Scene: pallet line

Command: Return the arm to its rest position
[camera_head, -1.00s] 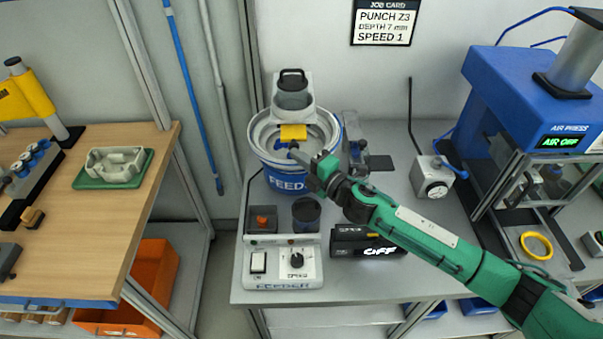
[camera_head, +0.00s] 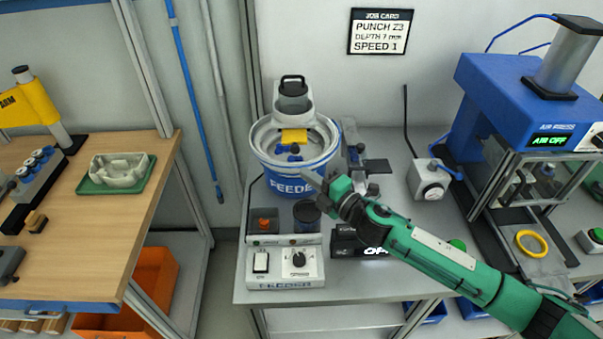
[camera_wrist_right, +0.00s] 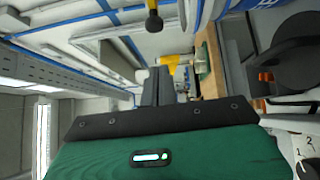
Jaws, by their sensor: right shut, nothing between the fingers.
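My right arm (camera_head: 440,258) is green and reaches in from the lower right of the head view. Its gripper (camera_head: 308,178) is shut and empty, in front of the blue feeder bowl (camera_head: 287,186) and above the feeder's control box. In the right wrist view the gripper's dark fingers (camera_wrist_right: 157,86) lie together with nothing between them. My left arm and gripper are not in view.
The grey bench holds the speed box (camera_head: 286,268), a small box with a dial (camera_head: 430,180) and the blue air press (camera_head: 520,85), its display reading AIR OFF. A yellow ring (camera_head: 530,243) lies near the press. A wooden table (camera_head: 100,225) stands left, past a gap.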

